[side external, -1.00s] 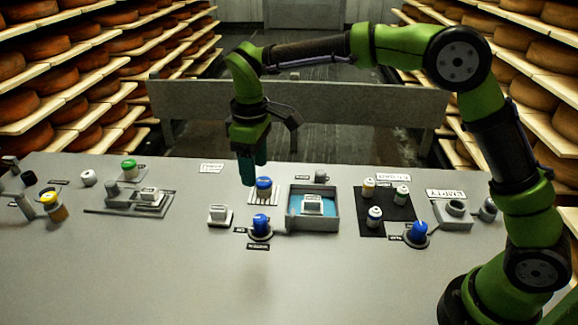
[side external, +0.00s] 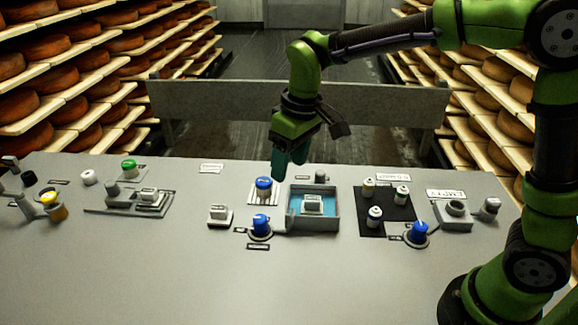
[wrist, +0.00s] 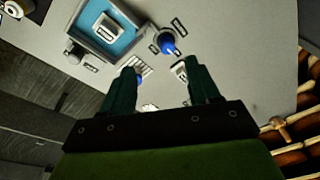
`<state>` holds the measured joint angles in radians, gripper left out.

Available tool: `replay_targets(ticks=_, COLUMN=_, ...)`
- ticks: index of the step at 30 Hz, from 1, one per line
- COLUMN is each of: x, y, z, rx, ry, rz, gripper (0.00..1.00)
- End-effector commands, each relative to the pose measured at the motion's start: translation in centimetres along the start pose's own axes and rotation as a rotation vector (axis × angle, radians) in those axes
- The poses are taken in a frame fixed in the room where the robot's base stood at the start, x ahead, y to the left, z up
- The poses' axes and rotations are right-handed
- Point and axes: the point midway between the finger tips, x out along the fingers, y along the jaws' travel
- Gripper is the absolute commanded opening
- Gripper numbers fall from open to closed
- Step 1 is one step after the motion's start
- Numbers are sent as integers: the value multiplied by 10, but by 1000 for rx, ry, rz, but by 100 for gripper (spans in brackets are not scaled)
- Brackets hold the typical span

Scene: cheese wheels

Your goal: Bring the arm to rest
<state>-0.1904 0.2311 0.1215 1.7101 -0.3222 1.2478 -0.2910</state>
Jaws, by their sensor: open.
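My gripper (side external: 290,160) hangs in the air above the far side of the grey table (side external: 190,265), just over the blue-lidded jar (side external: 263,188) and the grey square basin (side external: 335,215). Its teal fingers point down. In the wrist view my gripper (wrist: 165,80) has its two fingers apart with nothing held between them. Below the fingers lie a blue knob (wrist: 166,43), a white block (wrist: 180,70) and part of the blue-lidded jar.
The basin has a blue floor with a white block (side external: 312,204) in it. A black mat (side external: 384,228) carries several small jars. A blue knob (side external: 417,231) and a grey holder (side external: 455,212) stand at right. The table's front is clear. A grey rail (side external: 250,105) runs behind.

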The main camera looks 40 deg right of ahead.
Motion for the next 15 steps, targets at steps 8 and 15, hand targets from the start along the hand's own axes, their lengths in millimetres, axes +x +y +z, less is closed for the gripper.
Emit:
replay_targets(ticks=8, x=-45, y=32, z=90, rx=321, ry=213, rz=-51, gripper=61)
replay_targets(ticks=15, x=-57, y=47, z=157, rx=522, ry=389, rz=-107, gripper=61)
